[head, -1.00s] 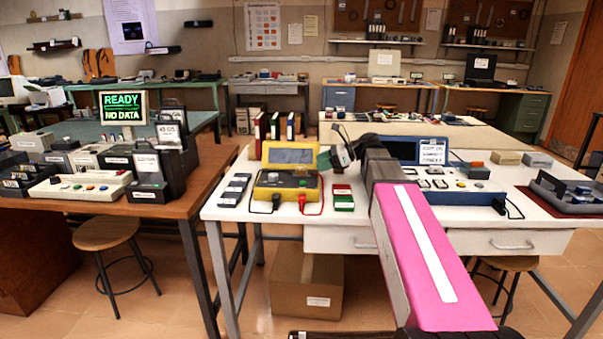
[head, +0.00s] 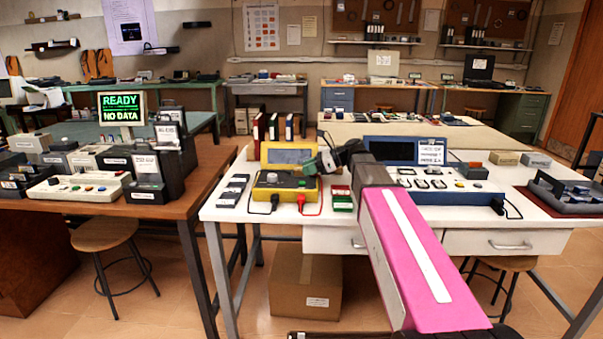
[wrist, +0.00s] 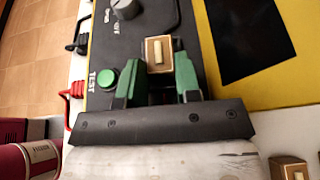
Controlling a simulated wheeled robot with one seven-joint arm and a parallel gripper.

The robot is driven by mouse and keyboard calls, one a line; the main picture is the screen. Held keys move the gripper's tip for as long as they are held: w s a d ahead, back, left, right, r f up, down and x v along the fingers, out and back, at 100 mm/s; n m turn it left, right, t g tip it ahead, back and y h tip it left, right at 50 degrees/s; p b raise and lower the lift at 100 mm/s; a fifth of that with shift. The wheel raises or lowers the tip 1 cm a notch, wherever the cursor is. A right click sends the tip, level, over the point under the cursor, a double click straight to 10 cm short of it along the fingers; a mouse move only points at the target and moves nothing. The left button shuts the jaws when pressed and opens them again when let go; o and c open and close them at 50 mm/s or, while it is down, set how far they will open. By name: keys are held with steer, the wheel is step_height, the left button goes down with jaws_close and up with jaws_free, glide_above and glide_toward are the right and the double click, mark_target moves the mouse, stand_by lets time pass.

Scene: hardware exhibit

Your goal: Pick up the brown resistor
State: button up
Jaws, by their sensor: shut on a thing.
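The brown resistor (wrist: 160,52) is a small brown block with a pale piece on top. It sits between the green fingertips of my gripper (wrist: 157,72) in the wrist view, and the gripper is shut on it. It appears over the dark panel of the yellow tester (wrist: 255,95), beside a green TEST button; I cannot tell whether it touches the panel. In the head view my gripper (head: 316,163) is at the right side of the yellow tester (head: 286,189); the resistor cannot be made out there.
Red and green blocks (head: 342,197) stand right of the tester. A blue instrument (head: 455,190) is farther right. Red and black plugs (wrist: 72,92) line the tester's edge. Another brown block (wrist: 290,167) shows at the wrist view's lower right. Small dark blocks (head: 232,190) lie left.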

steer(key=shift+r, duration=0.5)
step_height(320, 180, up, 3)
steer(key=shift+r, duration=0.2)
steer(key=w+a+r, duration=0.1)
steer(key=a+r, duration=0.5)
steer(key=a, duration=0.5)
steer(key=shift+w+a+r, duration=0.25)
steer(key=shift+w+r, duration=0.05)
steer(key=shift+w, duration=0.1)
